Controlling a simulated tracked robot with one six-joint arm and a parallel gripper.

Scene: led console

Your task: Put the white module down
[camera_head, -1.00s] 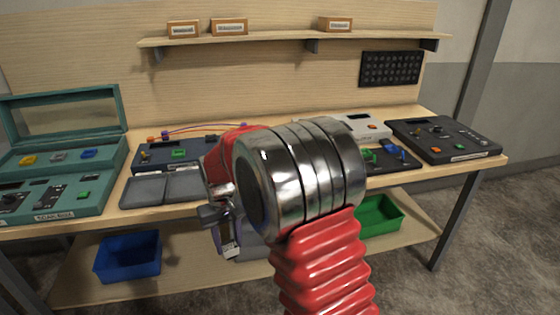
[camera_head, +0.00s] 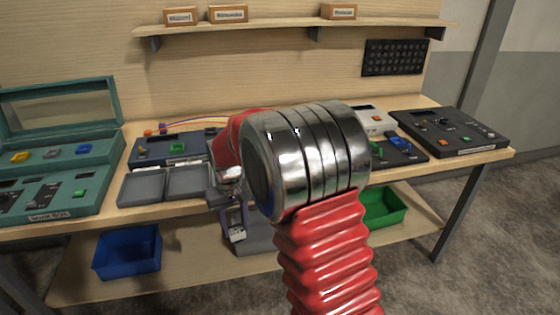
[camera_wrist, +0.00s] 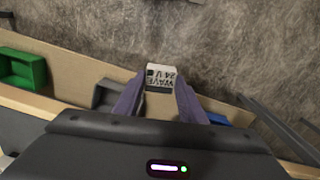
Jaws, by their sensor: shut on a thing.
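The white module (camera_wrist: 160,77) is a small block with dark printed lettering, including "24 V". It also shows in the head view (camera_head: 237,234), hanging low in front of the bench's front edge. My gripper (camera_wrist: 156,97) is shut on it, with one purple finger on each side. In the head view my gripper (camera_head: 234,222) points downward, and my red arm and metal joint hide part of the bench behind it. The floor shows beyond the module in the wrist view.
A dark grey two-part tray (camera_head: 148,188) lies on the bench left of my gripper. A teal case (camera_head: 50,190) and a black console (camera_head: 450,132) stand at either end. Blue (camera_head: 128,252), green (camera_head: 382,207) and grey (camera_head: 256,240) bins sit on the lower shelf.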

